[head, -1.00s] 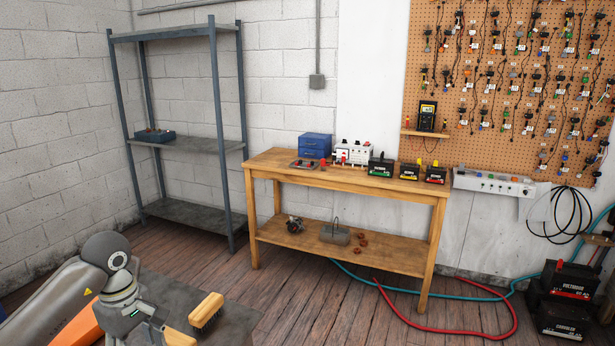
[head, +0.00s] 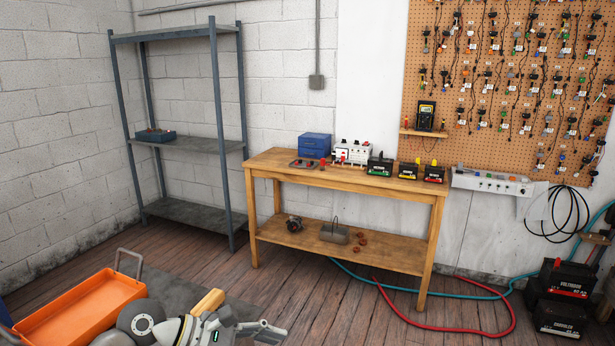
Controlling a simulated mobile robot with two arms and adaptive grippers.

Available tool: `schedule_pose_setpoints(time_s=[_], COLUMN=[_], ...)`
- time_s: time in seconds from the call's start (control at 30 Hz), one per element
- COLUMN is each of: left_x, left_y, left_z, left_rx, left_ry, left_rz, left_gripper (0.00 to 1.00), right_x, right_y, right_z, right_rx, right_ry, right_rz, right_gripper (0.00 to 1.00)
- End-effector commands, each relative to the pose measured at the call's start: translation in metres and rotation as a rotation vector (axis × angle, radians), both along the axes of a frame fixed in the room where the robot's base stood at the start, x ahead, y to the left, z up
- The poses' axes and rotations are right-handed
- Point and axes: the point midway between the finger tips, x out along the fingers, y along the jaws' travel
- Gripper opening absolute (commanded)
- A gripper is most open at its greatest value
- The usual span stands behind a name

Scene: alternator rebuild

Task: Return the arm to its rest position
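My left arm shows at the bottom left of the head view, with its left gripper (head: 268,329) at the bottom edge, pointing right. The grey fingers are partly cut off and seen side-on, so I cannot tell whether they are open or shut. No object is visible in them. A wooden-backed brush (head: 209,301) lies just behind the gripper, on a grey surface (head: 178,288); the arm hides its lower part. My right gripper is not in view.
An orange tray (head: 62,318) with a grey handle lies left of the arm. A wooden workbench (head: 345,178) holding batteries and a blue box (head: 314,145) stands at the back. A grey shelf rack (head: 186,143) stands behind left. Red and blue hoses cross the floor.

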Motion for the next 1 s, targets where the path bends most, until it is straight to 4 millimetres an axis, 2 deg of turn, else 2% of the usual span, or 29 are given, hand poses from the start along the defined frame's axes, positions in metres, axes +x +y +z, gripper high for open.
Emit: schedule_pose_setpoints(time_s=[0.03, 0.1, 0.23, 0.37, 0.43, 0.53, 0.67, 0.77, 0.87, 1.0], left_x=[-0.006, -0.009, -0.01, -0.003, 0.002, 0.012, 0.023, 0.028, 0.025, 0.008], left_y=[-0.018, -0.035, -0.049, -0.042, -0.03, -0.006, 0.034, 0.066, 0.097, 0.132], left_z=[0.012, 0.034, 0.075, 0.109, 0.122, 0.13, 0.122, 0.102, 0.07, 0.012], left_rx=[-0.123, -0.293, -0.603, -0.906, -1.065, -1.283, -1.555, -1.752, -1.937, -2.172], left_ry=[0.036, 0.092, 0.225, 0.392, 0.493, 0.647, 0.859, 1.027, 1.197, 1.432], left_rz=[0.034, 0.093, 0.213, 0.347, 0.424, 0.546, 0.717, 0.863, 1.021, 1.274], left_gripper=[0.59, 0.59, 0.59, 0.59, 0.59, 0.59, 0.59, 0.59, 0.59, 0.59], right_x=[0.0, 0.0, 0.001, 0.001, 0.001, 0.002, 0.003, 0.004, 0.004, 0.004], right_y=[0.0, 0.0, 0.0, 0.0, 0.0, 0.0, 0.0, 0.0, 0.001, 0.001], right_z=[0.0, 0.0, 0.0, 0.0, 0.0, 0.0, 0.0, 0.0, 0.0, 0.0], right_rx=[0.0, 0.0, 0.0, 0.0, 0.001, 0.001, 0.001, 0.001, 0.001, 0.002], right_ry=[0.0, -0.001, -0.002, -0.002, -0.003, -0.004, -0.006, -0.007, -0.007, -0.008], right_rz=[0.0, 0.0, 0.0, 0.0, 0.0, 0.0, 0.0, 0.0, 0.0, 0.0], right_gripper=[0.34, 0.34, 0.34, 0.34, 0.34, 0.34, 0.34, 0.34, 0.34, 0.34])
